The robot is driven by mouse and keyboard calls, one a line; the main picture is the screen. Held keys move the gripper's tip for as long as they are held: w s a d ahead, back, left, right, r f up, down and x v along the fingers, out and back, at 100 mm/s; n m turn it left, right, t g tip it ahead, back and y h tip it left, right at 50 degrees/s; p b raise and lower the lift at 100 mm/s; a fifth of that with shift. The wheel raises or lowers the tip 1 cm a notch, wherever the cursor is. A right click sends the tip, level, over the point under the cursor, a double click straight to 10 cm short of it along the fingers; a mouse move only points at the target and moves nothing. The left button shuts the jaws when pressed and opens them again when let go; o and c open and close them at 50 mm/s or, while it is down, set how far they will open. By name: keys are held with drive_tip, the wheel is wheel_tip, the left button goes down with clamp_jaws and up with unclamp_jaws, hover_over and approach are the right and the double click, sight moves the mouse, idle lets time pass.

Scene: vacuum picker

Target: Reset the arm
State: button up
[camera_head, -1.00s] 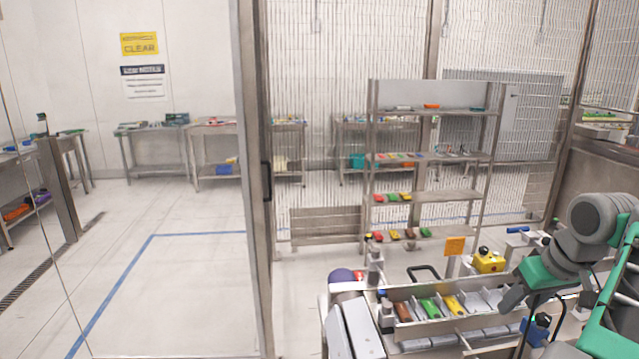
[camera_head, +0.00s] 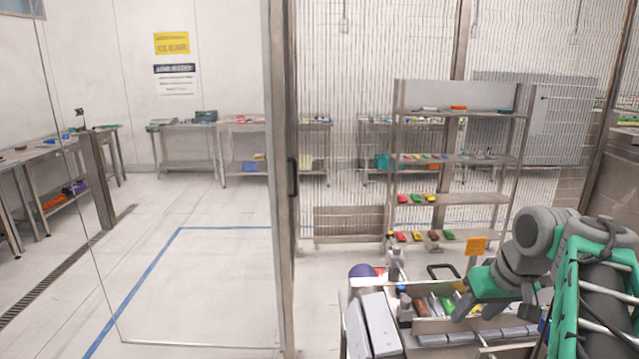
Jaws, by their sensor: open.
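My arm, grey and green, reaches in from the right edge. My gripper (camera_head: 466,306) shows at its end as a dark grey tip below a green part, over the bin rack (camera_head: 440,324). It is open, and I see nothing held in it. Its far side is hidden. The rack holds a brown item (camera_head: 420,307) and a green item (camera_head: 435,305), with a yellow item (camera_head: 449,303) close beside the gripper tip.
A shelf unit (camera_head: 457,157) with coloured items stands behind the rack. An orange sign (camera_head: 476,246) rises just behind the arm. A glass panel with a metal post (camera_head: 281,200) stands left of the rack. Side tables (camera_head: 188,128) line the far wall. Floor beyond the glass is clear.

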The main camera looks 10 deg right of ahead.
drive_tip(key=a+f, duration=0.3)
drive_tip(key=a, duration=0.7)
drive_tip(key=s+a+f+n+g, duration=0.1)
drive_tip(key=s+a+f, duration=0.7)
drive_tip(key=a, duration=0.5)
drive_tip(key=shift+s+f, duration=0.4)
drive_tip(key=shift+f, duration=0.45)
